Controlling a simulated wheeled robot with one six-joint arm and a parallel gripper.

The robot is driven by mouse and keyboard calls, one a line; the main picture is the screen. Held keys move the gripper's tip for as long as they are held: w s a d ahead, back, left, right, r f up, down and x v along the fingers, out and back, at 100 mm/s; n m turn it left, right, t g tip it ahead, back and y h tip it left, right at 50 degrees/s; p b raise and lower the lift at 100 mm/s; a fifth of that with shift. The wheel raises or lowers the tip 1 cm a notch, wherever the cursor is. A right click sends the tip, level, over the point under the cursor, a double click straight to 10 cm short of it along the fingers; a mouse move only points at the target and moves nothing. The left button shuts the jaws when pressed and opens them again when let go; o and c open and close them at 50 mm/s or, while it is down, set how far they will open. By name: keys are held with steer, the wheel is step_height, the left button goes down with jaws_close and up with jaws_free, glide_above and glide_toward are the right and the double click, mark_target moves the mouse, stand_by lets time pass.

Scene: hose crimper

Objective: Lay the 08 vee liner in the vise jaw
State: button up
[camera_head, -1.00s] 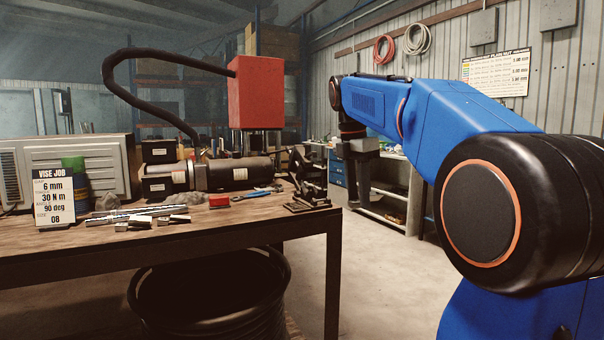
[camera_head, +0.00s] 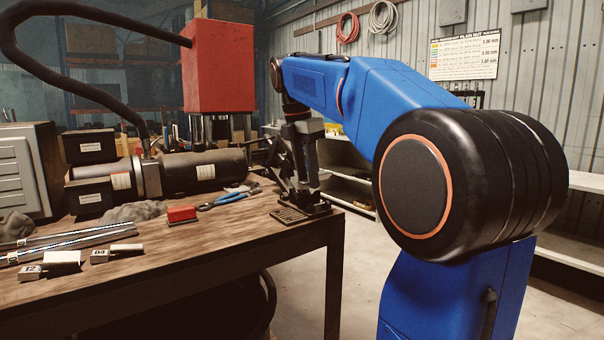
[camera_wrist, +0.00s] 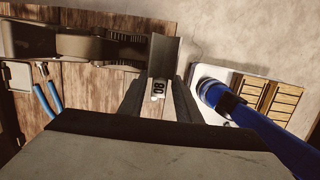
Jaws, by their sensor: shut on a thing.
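The 08 vee liner (camera_wrist: 158,88) is a small grey block marked 08, with a long angled metal channel reaching forward from it. My gripper (camera_wrist: 156,98) is shut on it in the wrist view. In the head view my gripper (camera_head: 307,180) points down close to the dark vise (camera_head: 300,207) at the bench's right corner. The vise jaw is partly hidden there, and I cannot tell whether the liner touches it. In the wrist view grey-brown metalwork, probably the vise (camera_wrist: 88,46), lies ahead and left of the liner.
Blue-handled pliers (camera_head: 230,199) and a red block (camera_head: 181,214) lie left of the vise. Liners marked 12 (camera_head: 62,260) and 04 (camera_head: 124,250) lie near the bench front beside metal rods (camera_head: 75,240). A black cylinder (camera_head: 203,170) lies behind. Bare wood shows between them.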

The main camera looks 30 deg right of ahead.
steer(key=shift+d, duration=0.1)
steer(key=shift+w+f, duration=0.45)
steer(key=shift+w, duration=0.6)
steer(key=shift+w+f, duration=0.4)
steer(key=shift+w, duration=0.6)
steer(key=shift+w+f, duration=0.45)
steer(key=shift+w, duration=0.6)
steer(key=shift+w+f, duration=0.3)
steer(key=shift+f, duration=0.35)
steer(key=shift+s+a+f, duration=0.1)
steer(key=shift+a+f, duration=0.05)
steer(key=shift+f, duration=0.5)
steer(key=shift+s+a+f, duration=0.1)
steer(key=shift+a+f, duration=0.05)
steer(key=shift+f, duration=0.65)
steer(key=o, duration=1)
steer(key=shift+o, duration=0.3)
steer(key=shift+r, duration=0.7)
steer(key=shift+o, duration=0.4)
steer(key=a+r, duration=0.1)
steer(key=r, duration=0.8)
steer(key=s+a+r, duration=0.1)
steer(key=a+r, duration=0.1)
steer(key=r, duration=0.8)
steer(key=shift+s+a+t, duration=0.15)
steer(key=shift+a+t, duration=0.1)
steer(key=shift+t, duration=0.15)
